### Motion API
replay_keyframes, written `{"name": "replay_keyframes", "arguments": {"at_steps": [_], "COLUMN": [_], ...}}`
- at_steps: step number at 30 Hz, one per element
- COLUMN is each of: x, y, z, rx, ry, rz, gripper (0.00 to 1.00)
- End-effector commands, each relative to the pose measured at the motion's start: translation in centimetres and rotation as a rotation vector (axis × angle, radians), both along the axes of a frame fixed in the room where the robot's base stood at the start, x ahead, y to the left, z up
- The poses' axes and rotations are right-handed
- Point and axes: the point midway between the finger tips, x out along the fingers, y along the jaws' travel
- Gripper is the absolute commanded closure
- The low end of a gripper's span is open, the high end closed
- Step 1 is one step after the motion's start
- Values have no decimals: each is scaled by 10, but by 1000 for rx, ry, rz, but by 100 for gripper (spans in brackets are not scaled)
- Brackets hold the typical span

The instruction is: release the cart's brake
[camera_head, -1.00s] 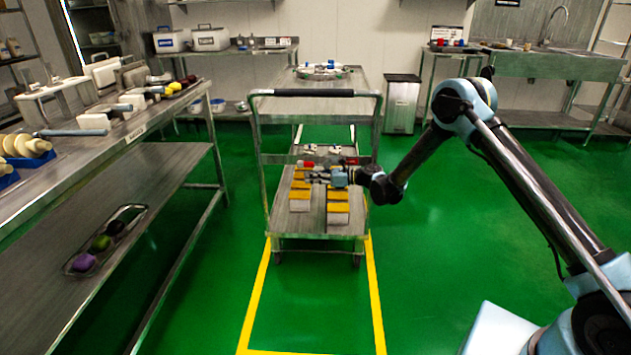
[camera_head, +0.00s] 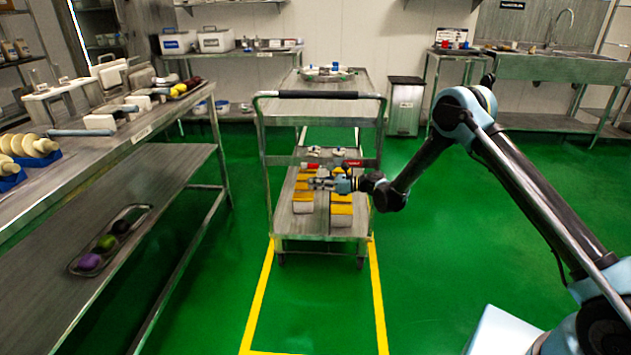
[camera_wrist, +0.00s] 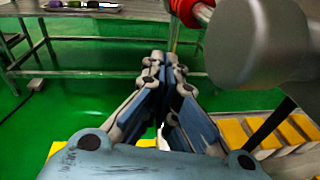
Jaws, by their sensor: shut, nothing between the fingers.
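The metal cart (camera_head: 307,241) stands in the middle of the head view, inside a yellow floor outline, with a black-gripped push handle (camera_head: 320,95). Small red parts (camera_head: 352,163) show across the cart above its lower deck; which of them is the brake is too small to tell. My gripper (camera_head: 317,184) reaches in from the right, over the lower deck and just below these parts. In the wrist view its fingers (camera_wrist: 165,58) are together and empty. A red collar (camera_wrist: 188,10) and a large grey rounded part (camera_wrist: 258,42) are close beyond them, at upper right.
Yellow-and-white blocks (camera_head: 341,209) lie on the lower deck under my gripper. A long steel table (camera_head: 180,118) stands at left, a bin (camera_head: 405,108) behind right. Green floor (camera_head: 455,235) is free right of the cart.

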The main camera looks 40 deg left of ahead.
Motion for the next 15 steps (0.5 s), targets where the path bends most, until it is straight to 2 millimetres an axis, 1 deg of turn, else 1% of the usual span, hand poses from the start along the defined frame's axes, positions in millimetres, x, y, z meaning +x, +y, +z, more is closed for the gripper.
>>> {"name": "replay_keyframes", "arguments": {"at_steps": [1,3,12,15], "x": [0,2,23,28], "y": [-2,-5,-47,-57], "z": [-10,-22,-62,-72], "rx": [0,0,0,0], "ry": [0,1,0,0], "rz": [-1,-3,-6,-7], "gripper": [100,100,100,100]}}
